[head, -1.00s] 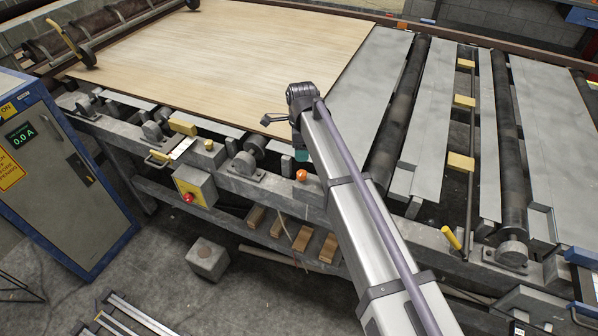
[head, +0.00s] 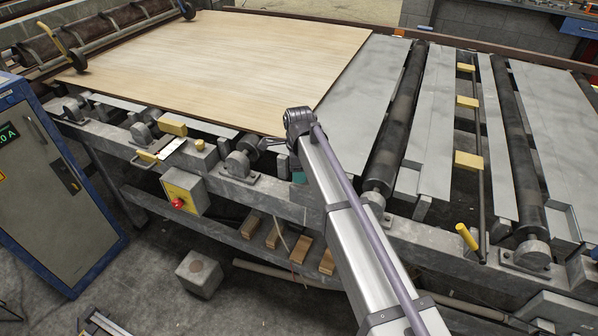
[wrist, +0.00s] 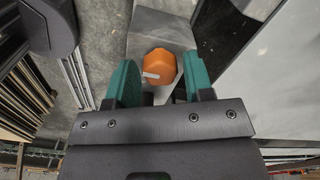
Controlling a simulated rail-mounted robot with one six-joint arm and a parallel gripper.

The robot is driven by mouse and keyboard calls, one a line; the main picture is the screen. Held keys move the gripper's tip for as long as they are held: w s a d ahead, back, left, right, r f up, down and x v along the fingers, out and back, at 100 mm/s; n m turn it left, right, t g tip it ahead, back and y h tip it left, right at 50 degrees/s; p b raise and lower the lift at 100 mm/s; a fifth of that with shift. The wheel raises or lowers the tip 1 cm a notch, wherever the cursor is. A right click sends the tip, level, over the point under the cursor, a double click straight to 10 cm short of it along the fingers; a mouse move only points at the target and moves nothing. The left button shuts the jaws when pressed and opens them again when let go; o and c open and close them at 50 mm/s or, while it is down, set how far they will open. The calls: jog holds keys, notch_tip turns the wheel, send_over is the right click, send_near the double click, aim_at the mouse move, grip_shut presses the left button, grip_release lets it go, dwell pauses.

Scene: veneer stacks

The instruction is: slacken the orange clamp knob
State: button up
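The orange clamp knob (wrist: 160,65) shows in the wrist view, faceted with a pale mark on its lower left, above a grey metal block (wrist: 162,32). My gripper (wrist: 159,84) has its two green fingers apart, one on each side of the knob, with narrow gaps beside it. I cannot tell how far the fingertips reach down around it. In the head view my gripper (head: 299,176) is mostly behind my arm, at the front rail of the machine; only a bit of teal shows. The knob is hidden there.
A large veneer sheet (head: 220,60) lies on the machine bed. Close by on the front rail are a bearing block (head: 240,165) and a yellow box with a red button (head: 184,192). Grey plates and dark rollers (head: 400,130) lie to the right.

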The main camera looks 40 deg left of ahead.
jog(key=c, duration=0.6)
jog(key=shift+c, duration=0.2)
